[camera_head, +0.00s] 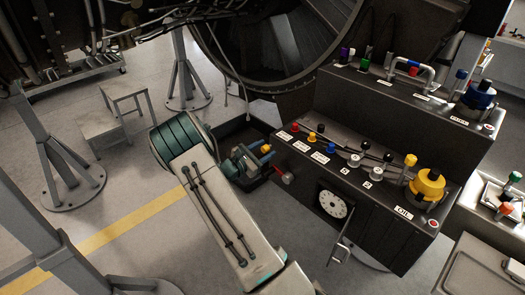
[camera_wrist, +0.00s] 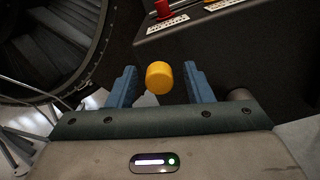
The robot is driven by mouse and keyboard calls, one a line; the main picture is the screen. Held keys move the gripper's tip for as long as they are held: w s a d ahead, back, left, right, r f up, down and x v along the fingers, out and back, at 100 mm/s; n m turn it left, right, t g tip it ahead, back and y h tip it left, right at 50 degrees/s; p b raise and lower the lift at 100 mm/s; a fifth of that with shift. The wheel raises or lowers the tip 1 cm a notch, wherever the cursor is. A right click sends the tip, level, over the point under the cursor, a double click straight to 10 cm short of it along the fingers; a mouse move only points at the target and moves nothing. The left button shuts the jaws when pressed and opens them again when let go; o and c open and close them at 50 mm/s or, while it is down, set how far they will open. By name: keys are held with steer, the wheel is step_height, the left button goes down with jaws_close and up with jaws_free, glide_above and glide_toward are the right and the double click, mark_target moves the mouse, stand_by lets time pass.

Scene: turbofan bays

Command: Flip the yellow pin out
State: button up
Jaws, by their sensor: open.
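A yellow cylinder, which I take for the yellow pin (camera_wrist: 159,77), shows between my gripper's fingers in the wrist view, with a gap on each side. My gripper (camera_head: 258,157) is open at the left end of the dark control console (camera_head: 345,103). In the head view the yellow pin (camera_head: 266,149) shows at the fingertips, just left of the console. What the pin is fixed to is hidden. I cannot tell its exact depth between the fingers.
The console's lower ledge holds a red button (camera_head: 294,127), a small yellow knob (camera_head: 311,136), levers and a large yellow knob (camera_head: 430,184). A large engine ring (camera_head: 275,45) stands behind.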

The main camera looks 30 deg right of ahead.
steer(key=b+v, duration=0.3)
steer(key=v, duration=1.1)
